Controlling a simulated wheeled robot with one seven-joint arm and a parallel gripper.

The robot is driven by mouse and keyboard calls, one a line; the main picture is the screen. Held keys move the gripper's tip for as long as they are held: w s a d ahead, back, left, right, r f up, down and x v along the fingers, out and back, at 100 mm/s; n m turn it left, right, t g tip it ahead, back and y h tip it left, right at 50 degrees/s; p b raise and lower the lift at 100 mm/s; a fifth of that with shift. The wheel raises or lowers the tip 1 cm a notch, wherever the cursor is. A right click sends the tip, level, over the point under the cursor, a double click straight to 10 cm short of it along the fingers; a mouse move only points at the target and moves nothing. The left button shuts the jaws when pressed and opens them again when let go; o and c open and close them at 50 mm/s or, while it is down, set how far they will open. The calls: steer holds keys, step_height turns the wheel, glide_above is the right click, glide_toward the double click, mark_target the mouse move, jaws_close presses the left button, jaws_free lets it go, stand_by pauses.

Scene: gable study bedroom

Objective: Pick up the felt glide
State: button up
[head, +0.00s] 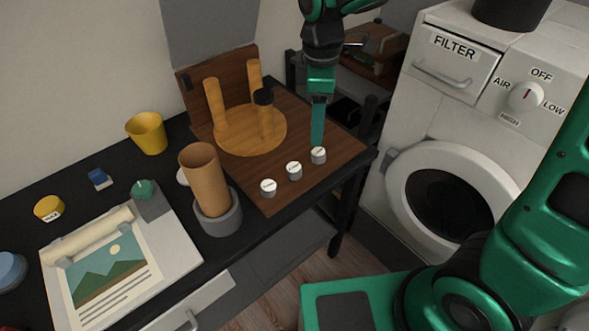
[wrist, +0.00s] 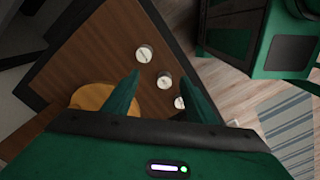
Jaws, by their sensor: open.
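Three small round pieces with grey sides and marked white tops stand in a row on a brown wooden board (head: 345,143). They are the left one (head: 268,188), the middle one (head: 294,171) and the right one (head: 318,155). Their labels are too small to read, so I cannot tell which is the felt glide. My gripper (head: 318,146) points down, its fingertips just above or behind the right piece. In the wrist view my gripper (wrist: 160,85) is open and empty. The middle piece (wrist: 164,80) shows between the fingers; the lowest piece (wrist: 180,102) is partly hidden by a finger.
An upturned round wooden stool (head: 240,143) with upright legs, one black-capped, stands behind the pieces. A tall brown cylinder (head: 203,175) in a grey ring stands left of the board. A yellow cup (head: 147,134) is farther left. A white dryer (head: 450,140) stands to the right.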

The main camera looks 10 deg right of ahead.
steer(key=a+f+n, duration=0.1)
steer(key=a+n, duration=0.1)
steer(key=a, duration=0.3)
glide_above(293, 167)
steer(key=shift+n, duration=0.3)
steer(key=f, duration=0.4)
steer(key=shift+w+f, duration=0.15)
steer(key=shift+w, duration=0.25)
steer(key=shift+s+d+f, duration=0.1)
steer(key=shift+s+f, duration=0.1)
steer(key=shift+f, duration=1.45)
steer(key=shift+s+f, duration=0.15)
steer(key=shift+f, duration=1.45)
steer(key=c, duration=1.1)
